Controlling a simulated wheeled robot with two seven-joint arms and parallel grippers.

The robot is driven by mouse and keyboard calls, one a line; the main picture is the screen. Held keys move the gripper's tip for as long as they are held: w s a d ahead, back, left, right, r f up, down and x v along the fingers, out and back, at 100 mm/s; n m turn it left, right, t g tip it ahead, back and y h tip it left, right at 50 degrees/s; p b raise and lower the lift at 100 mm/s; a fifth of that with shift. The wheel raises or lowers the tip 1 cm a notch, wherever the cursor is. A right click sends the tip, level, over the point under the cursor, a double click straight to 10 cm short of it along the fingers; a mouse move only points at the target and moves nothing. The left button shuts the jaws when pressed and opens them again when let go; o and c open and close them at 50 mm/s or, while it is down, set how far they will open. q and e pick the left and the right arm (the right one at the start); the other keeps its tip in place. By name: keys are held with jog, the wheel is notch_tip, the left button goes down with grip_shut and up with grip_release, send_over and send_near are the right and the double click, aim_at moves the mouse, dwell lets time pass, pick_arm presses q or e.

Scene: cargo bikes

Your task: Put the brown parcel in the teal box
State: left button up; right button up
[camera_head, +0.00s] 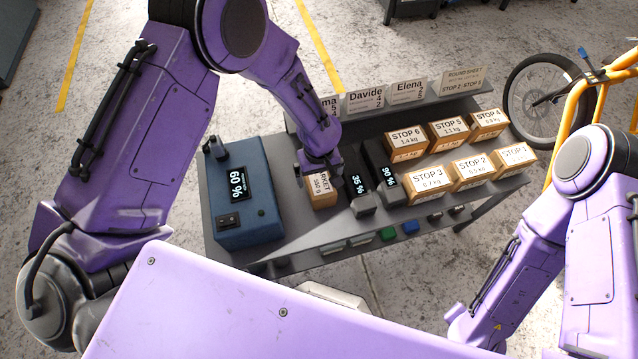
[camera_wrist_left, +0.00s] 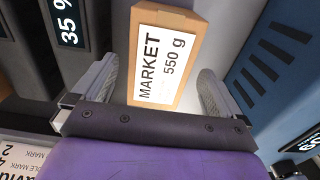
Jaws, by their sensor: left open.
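A brown parcel labelled MARKET 550 g (camera_head: 321,192) stands on the grey bench between a blue unit and black battery-like blocks. It also shows in the left wrist view (camera_wrist_left: 165,52). My left gripper (camera_head: 319,168) is at this parcel. In the left wrist view its fingers (camera_wrist_left: 158,72) are apart, one on each side of the parcel's near part, with gaps visible; it is not gripped. Other brown parcels labelled STOP, such as STOP 3 (camera_head: 430,181), stand to the right. I cannot make out an open teal box. My right gripper is not in view.
The blue unit (camera_head: 260,222) with a 60 % display is close left of the parcel. Black blocks (camera_head: 357,188) stand close right. Name cards (camera_head: 365,99) line the bench's back. A yellow-framed bike (camera_head: 578,105) stands at the right.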

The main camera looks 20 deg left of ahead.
aim_at(319, 179)
pick_arm(q)
notch_tip(319, 179, down, 3)
jog(key=shift+c, duration=0.3)
jog(key=shift+w+r, duration=0.1)
jog(key=c, duration=1.5)
jog(key=shift+r, duration=0.1)
